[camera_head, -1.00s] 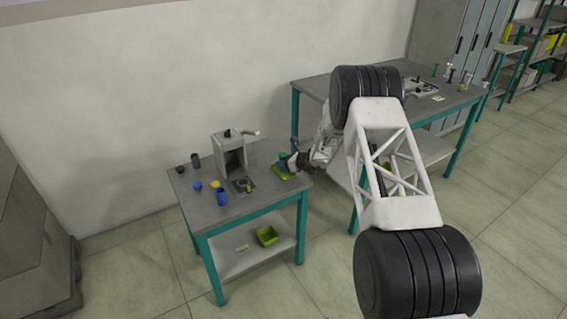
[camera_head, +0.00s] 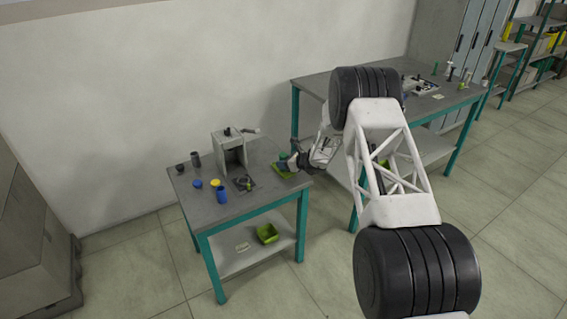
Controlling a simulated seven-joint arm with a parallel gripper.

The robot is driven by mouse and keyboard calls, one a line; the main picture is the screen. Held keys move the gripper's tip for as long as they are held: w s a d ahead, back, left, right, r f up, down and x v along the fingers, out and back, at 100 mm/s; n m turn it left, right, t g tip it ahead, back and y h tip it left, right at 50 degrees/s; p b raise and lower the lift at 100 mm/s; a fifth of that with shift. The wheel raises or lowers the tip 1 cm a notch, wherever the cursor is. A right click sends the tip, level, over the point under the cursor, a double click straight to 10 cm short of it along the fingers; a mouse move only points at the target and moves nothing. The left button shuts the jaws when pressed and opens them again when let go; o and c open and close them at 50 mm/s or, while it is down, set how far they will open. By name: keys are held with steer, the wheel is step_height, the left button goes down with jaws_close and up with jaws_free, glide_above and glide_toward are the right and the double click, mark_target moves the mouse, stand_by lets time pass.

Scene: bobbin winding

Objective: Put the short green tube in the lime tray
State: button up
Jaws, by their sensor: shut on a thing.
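A lime tray (camera_head: 280,173) lies on the right end of the near grey bench, by its edge. My gripper (camera_head: 287,162) is over this tray, small and dark in the view. It is shut on the short green tube (camera_head: 283,156), which shows as a small green-blue shape at the fingertips. Whether the tube touches the tray floor is too small to tell, and the fingers partly hide it.
A grey winding machine (camera_head: 230,150) stands at the bench's back. Blue, yellow and dark pieces, including a blue cup (camera_head: 222,195), stand at the left and front. A lime bin (camera_head: 267,233) is on the lower shelf. A second bench (camera_head: 440,103) stands behind my arm.

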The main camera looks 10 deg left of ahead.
mark_target(284, 155)
steer(key=o, duration=1)
steer(key=shift+r, duration=0.15)
steer(key=shift+r, duration=3.35)
